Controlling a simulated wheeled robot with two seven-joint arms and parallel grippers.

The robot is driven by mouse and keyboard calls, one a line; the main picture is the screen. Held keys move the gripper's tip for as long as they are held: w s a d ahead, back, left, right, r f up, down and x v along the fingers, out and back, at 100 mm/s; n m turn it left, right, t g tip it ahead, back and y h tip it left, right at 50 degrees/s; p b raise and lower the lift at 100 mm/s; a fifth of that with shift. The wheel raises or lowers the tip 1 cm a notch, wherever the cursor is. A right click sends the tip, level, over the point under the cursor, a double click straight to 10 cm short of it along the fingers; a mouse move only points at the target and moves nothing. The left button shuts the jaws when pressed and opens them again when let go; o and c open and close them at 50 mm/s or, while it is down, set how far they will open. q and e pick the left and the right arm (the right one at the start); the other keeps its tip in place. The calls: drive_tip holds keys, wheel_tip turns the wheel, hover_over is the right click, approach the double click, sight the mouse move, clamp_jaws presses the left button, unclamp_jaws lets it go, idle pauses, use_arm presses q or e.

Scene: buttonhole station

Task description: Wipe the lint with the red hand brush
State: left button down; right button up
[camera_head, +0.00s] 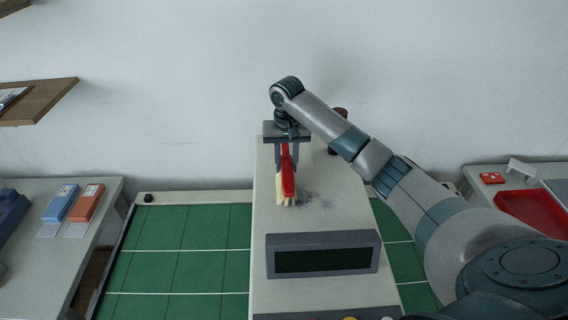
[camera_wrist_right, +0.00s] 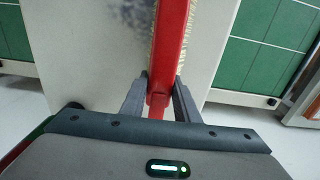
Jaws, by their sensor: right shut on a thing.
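The red hand brush (camera_head: 288,175) has pale bristles and is held over the light machine top (camera_head: 264,222) in the middle of the head view. My right gripper (camera_head: 287,165) is shut on the brush's handle. The right wrist view shows the red brush (camera_wrist_right: 173,40) between the two fingers of the gripper (camera_wrist_right: 160,98). The grey lint (camera_head: 316,200) lies on the machine top just right of the bristles, and it also shows in the right wrist view (camera_wrist_right: 130,14). Whether the bristles touch the surface I cannot tell. My left gripper is not in view.
A grey box with a dark display (camera_head: 322,239) stands in front of the lint. A green gridded surface (camera_head: 180,235) lies lower on both sides. A red tray (camera_head: 530,210) sits on the right table.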

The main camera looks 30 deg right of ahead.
drive_tip(key=shift+s+d+f, duration=0.1)
drive_tip(key=shift+s+d, duration=0.3)
drive_tip(key=shift+d, duration=0.2)
drive_tip(key=shift+s+d, duration=0.35)
drive_tip(key=shift+d, duration=0.25)
drive_tip(key=shift+s+d, duration=0.4)
drive_tip(key=shift+d, duration=0.3)
drive_tip(key=shift+s+d, duration=0.25)
drive_tip(key=shift+d, duration=0.2)
drive_tip(key=shift+s+d, duration=0.2)
drive_tip(key=shift+d, duration=0.25)
drive_tip(key=shift+s+d, duration=0.4)
drive_tip(key=shift+d, duration=0.35)
drive_tip(key=shift+s+d, duration=0.4)
drive_tip(key=shift+d, duration=0.3)
drive_tip(key=shift+s+d, duration=0.4)
drive_tip(key=shift+d, duration=0.35)
drive_tip(key=shift+s+d, duration=0.35)
drive_tip(key=shift+d, duration=0.4)
